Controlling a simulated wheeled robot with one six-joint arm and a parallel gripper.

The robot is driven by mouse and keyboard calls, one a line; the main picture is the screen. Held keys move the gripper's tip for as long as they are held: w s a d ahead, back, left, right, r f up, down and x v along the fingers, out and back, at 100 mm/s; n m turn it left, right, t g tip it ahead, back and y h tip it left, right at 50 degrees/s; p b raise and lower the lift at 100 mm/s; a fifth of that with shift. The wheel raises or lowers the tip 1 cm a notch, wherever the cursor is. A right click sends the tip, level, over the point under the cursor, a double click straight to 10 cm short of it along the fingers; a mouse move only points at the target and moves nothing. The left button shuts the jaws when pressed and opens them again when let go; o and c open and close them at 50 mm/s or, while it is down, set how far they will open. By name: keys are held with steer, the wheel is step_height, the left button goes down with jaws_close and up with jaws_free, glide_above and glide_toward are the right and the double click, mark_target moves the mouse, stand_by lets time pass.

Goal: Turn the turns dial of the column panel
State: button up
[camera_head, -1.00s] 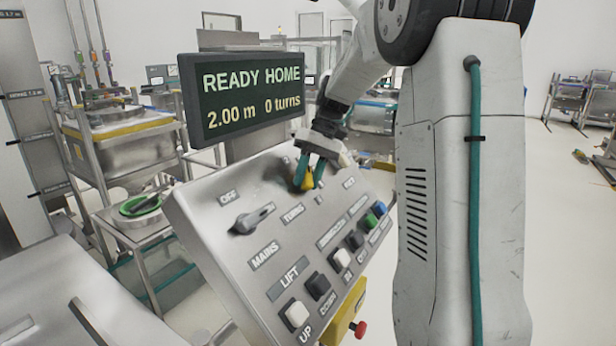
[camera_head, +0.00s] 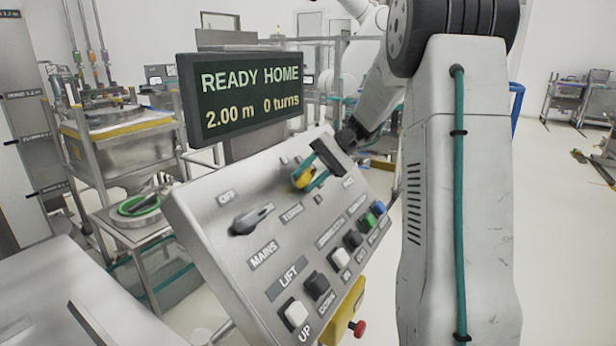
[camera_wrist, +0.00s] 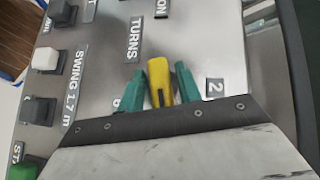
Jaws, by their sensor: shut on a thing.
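The column panel (camera_head: 215,205) is a tilted grey metal board with labelled switches and buttons. The turns dial (camera_head: 303,180) is a yellow knob near the panel's upper part. My gripper (camera_head: 308,178) has its two green fingers on either side of the dial, shut on it. In the wrist view the yellow dial (camera_wrist: 159,80) sits between the green fingers (camera_wrist: 160,88), with the TURNS label (camera_wrist: 134,40) above it and a "2" mark (camera_wrist: 214,88) to its right. Another mark to the left is mostly hidden by a finger. The display (camera_head: 250,98) reads READY HOME, 2.00 m, 0 turns.
Lift buttons (camera_head: 296,313), other push buttons (camera_head: 341,257) and a red knob (camera_head: 357,328) on a yellow box are lower down. A steel bin (camera_head: 125,150) stands behind at left.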

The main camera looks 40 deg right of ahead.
stand_by(0.3)
steer(key=o, duration=0.7)
steer(key=v, duration=0.7)
steer(key=shift+d+r, duration=0.15)
steer(key=shift+d, duration=0.2)
